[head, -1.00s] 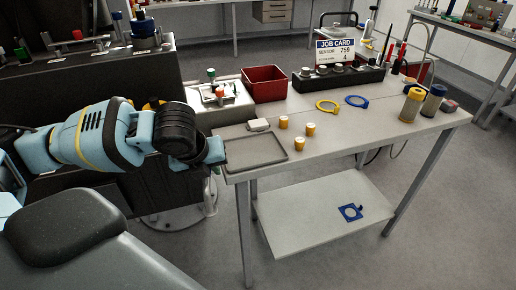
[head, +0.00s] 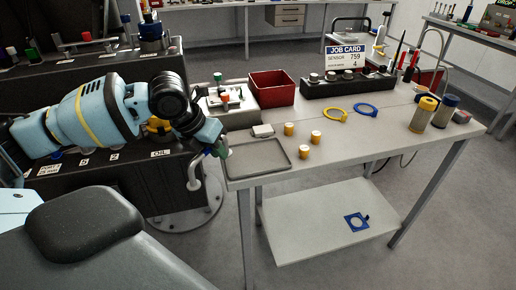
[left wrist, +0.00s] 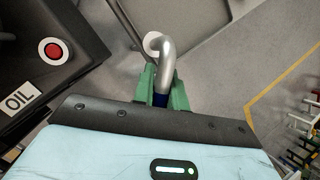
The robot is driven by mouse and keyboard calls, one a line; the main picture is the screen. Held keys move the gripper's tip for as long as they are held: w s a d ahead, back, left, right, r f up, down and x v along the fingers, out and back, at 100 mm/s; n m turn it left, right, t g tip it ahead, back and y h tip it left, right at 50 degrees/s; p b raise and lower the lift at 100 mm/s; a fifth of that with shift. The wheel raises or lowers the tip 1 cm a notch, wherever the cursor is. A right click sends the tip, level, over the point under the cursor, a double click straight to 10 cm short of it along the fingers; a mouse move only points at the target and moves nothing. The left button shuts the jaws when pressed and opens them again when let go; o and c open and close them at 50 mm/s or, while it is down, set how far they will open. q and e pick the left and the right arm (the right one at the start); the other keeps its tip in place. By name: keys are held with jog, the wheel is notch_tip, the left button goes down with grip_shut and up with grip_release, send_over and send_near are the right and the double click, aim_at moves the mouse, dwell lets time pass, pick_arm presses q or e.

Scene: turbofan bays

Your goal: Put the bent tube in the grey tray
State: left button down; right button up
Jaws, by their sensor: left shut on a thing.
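The bent tube (left wrist: 167,62) is silvery, with a curved far end and a dark blue part near the fingers. My left gripper (left wrist: 163,88) is shut on it with green fingers in the left wrist view. In the head view my left gripper (head: 219,149) is at the near left corner of the table, and the bent tube (head: 193,172) hangs down beside the table's left edge. The grey tray (head: 257,158) is a shallow, empty tray lying flat on the table's near left part, just right of the gripper. My right gripper is not in view.
Near the tray are a small pale block (head: 263,131) and several orange-and-white caps (head: 303,151). A red bin (head: 271,88) stands behind. A dark bay block with an OIL label (head: 161,153) is left of the table. A blue bracket (head: 356,222) lies on the lower shelf.

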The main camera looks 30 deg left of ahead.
pick_arm(q)
jog(key=w+d, duration=0.1)
jog(key=w, duration=0.3)
jog(key=w+d, duration=0.1)
jog(key=w, duration=0.3)
jog(key=w+d+f, duration=0.1)
jog(key=w, duration=0.4)
jog(key=shift+d+f, duration=0.1)
jog(key=shift+d, duration=0.1)
jog(key=shift+w, duration=0.15)
jog(key=shift+w+d, duration=0.15)
jog(key=shift+w, duration=0.1)
notch_tip(320, 180, down, 4)
jog(key=shift+r, duration=0.2)
jog(key=c, duration=1.8)
grip_release()
jog(key=shift+f, duration=0.15)
jog(key=o, duration=0.4)
